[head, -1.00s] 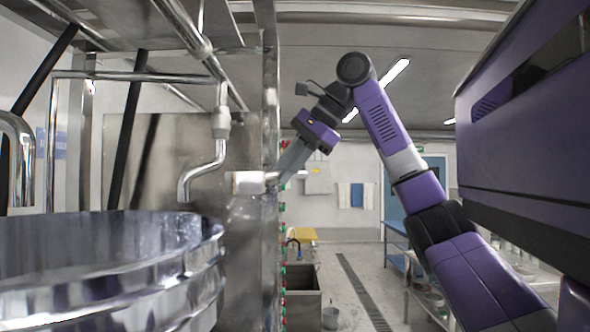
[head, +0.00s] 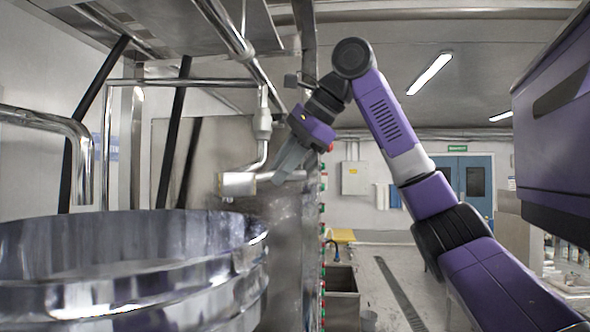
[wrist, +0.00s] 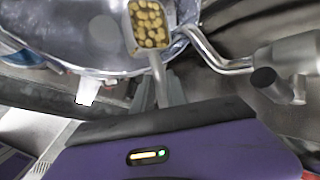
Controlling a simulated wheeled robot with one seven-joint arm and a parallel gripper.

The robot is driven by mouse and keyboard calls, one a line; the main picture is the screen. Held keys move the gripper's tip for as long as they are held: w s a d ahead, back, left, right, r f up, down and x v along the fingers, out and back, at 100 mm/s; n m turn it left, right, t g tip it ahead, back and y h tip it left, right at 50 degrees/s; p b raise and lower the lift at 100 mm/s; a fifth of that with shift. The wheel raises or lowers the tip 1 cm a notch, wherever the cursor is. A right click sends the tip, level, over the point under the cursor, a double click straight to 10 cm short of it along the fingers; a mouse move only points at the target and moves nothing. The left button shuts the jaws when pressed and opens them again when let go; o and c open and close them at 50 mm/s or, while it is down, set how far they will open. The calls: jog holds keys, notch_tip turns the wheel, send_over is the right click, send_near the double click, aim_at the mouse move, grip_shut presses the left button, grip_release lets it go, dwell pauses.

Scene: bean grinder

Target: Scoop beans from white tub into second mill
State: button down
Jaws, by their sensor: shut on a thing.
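My gripper (head: 284,170) is shut on the handle of a metal scoop (head: 237,184). In the wrist view, the scoop (wrist: 151,46) holds several yellowish-brown beans (wrist: 149,24), and my gripper (wrist: 160,88) is at its handle. A large round shiny metal vessel (head: 150,293) fills the lower left of the head view. The wrist view shows its inside (wrist: 85,30) beside and behind the scoop. The scoop appears near the vessel's right rim, above it in the head view; I cannot tell whether it is over the opening. No white tub or labelled second mill can be made out.
A bent metal pipe (head: 263,125) hangs down just by the scoop; a pipe also shows close by in the wrist view (wrist: 215,58). A steel panel with buttons (head: 322,240) stands right of the vessel. Open floor (head: 385,262) lies farther right.

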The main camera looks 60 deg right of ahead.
jog(key=s+a+f+n+t+h+b, duration=0.2)
jog(key=a+f+n+t+h+b, duration=0.2)
jog(key=t+b, duration=0.9)
jog(key=f+n+h+b, duration=0.1)
jog(key=b, duration=0.7)
jog(key=shift+s+f+n+t+h, duration=0.15)
jog(key=shift+f+n+t+h, duration=0.15)
jog(key=shift+f+t, duration=0.1)
jog(key=shift+r, duration=0.15)
jog(key=shift+r, duration=0.1)
dwell(1.6)
jog(key=m+g+p, duration=0.1)
jog(key=p, duration=0.3)
jog(key=m+g+p, duration=0.1)
jog(key=g+p, duration=0.1)
jog(key=p, duration=0.2)
jog(key=g+p, duration=0.2)
jog(key=p, duration=0.2)
jog(key=shift+r+m+y, duration=0.35)
jog(key=shift+m+y, duration=0.05)
jog(key=g+y+p, duration=0.1)
jog(key=g+p, duration=0.1)
jog(key=p, duration=0.6)
jog(key=shift+m+g+p, duration=0.3)
jog(key=shift+m, duration=0.1)
